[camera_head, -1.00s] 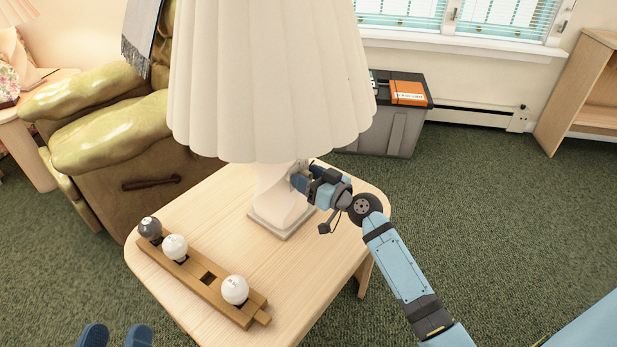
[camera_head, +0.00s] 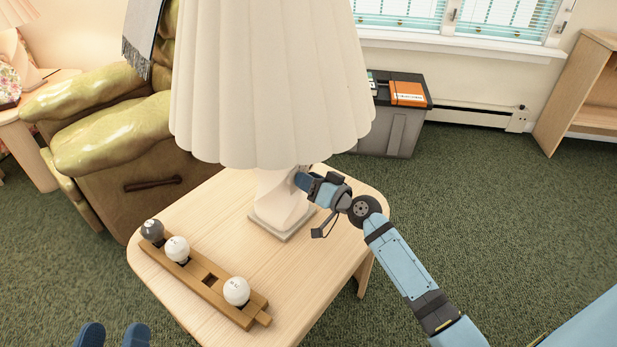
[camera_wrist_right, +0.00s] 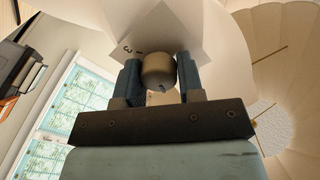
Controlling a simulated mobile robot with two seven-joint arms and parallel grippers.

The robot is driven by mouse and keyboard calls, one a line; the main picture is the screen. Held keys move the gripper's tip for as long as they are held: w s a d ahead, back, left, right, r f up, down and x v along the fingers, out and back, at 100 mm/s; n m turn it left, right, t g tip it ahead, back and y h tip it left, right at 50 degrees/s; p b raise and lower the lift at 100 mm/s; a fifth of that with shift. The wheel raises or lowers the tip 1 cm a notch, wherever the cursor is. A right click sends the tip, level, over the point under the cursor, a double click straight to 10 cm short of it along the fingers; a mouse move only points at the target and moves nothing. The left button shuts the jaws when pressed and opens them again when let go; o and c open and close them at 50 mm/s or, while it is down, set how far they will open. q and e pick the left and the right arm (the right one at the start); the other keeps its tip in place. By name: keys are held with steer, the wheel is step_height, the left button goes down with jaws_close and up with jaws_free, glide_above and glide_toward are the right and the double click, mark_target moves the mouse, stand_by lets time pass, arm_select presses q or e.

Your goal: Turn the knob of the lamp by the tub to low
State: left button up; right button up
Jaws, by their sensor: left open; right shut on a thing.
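The lamp (camera_head: 265,80) has a wide cream pleated shade and a pale base (camera_head: 272,205) on a wooden side table. A grey tub (camera_head: 392,130) stands on the floor behind it. My right gripper (camera_head: 300,180) reaches under the shade at the right side of the base. In the right wrist view its two blue fingers (camera_wrist_right: 158,78) are shut on a round grey-brown knob (camera_wrist_right: 158,68). Small dark marks, like numerals, show on the pale plate beside the knob; the rest is hidden. My left gripper (camera_head: 112,337) is open and empty at the bottom left edge.
A wooden rack (camera_head: 215,290) with several balls lies on the near part of the side table (camera_head: 300,285). A green armchair (camera_head: 120,150) stands to the left. Carpet to the right is clear. An orange box (camera_head: 408,93) lies on the tub.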

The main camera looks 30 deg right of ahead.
steer(key=m+p, duration=0.1)
steer(key=m, duration=0.1)
steer(key=shift+m, duration=0.9)
steer(key=shift+m+p, duration=0.4)
steer(key=shift+m, duration=0.2)
arm_select(q)
steer(key=f+g+y, duration=0.1)
steer(key=f, duration=0.1)
steer(key=a+f+g+y, duration=0.1)
steer(key=f, duration=0.2)
steer(key=shift+w+a, duration=0.1)
steer(key=shift+a, duration=0.1)
arm_select(e)
steer(key=shift+m, duration=0.3)
arm_select(q)
steer(key=shift+a, duration=0.1)
arm_select(e)
steer(key=o, duration=0.9)
